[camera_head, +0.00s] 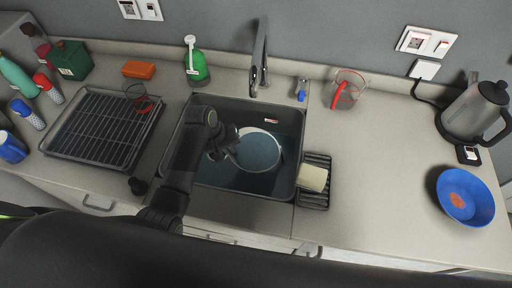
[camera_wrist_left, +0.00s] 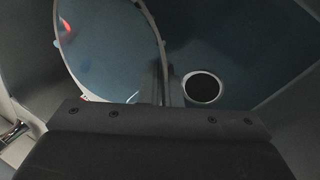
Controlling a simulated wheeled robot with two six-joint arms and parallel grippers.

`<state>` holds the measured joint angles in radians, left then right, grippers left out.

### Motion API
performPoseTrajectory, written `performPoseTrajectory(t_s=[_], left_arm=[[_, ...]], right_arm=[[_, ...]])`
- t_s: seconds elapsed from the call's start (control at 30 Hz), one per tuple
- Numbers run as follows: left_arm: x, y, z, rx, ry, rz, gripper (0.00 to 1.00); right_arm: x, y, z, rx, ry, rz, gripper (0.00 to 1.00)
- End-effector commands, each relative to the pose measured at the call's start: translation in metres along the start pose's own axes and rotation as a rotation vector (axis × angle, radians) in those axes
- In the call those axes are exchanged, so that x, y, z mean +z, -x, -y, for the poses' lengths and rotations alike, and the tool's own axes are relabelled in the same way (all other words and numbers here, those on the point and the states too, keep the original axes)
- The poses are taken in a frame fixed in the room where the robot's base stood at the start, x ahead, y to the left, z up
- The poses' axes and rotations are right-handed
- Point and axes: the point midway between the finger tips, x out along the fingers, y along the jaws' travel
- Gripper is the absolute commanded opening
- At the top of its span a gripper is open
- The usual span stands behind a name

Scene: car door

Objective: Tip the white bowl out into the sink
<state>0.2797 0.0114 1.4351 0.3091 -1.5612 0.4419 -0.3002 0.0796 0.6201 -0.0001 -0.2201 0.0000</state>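The white bowl (camera_head: 262,151) is inside the dark sink (camera_head: 292,122) in the head view, its thin pale rim around a blue-grey inside. In the left wrist view the bowl (camera_wrist_left: 110,45) is a long oval, tilted relative to the sink floor, with the round drain (camera_wrist_left: 202,88) to its right. My left gripper (camera_head: 224,144) reaches into the sink and is at the bowl's left edge, apparently shut on its rim. Whether anything is in the bowl is unclear. My right gripper is not in view.
The faucet (camera_head: 260,58) stands behind the sink. A drying rack (camera_head: 100,125) is on the left. A sponge (camera_head: 312,178) lies on a small black rack at the sink's right edge. A measuring jug (camera_head: 346,88), blue bowl (camera_head: 465,196) and kettle (camera_head: 474,110) stand on the right counter.

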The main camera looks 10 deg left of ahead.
Motion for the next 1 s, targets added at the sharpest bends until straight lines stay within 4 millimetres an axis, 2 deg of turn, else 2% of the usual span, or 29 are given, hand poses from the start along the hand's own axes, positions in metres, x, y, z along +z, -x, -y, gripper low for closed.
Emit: performPoseTrajectory(t_s=[0.5,1.0], left_arm=[[-0.001,0.002,-0.002,-0.164,-0.004,-0.007,0.0],[-0.001,0.001,-0.001,-0.189,-0.005,-0.009,0.0]], right_arm=[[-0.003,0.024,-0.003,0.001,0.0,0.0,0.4],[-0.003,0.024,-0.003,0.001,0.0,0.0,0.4]])
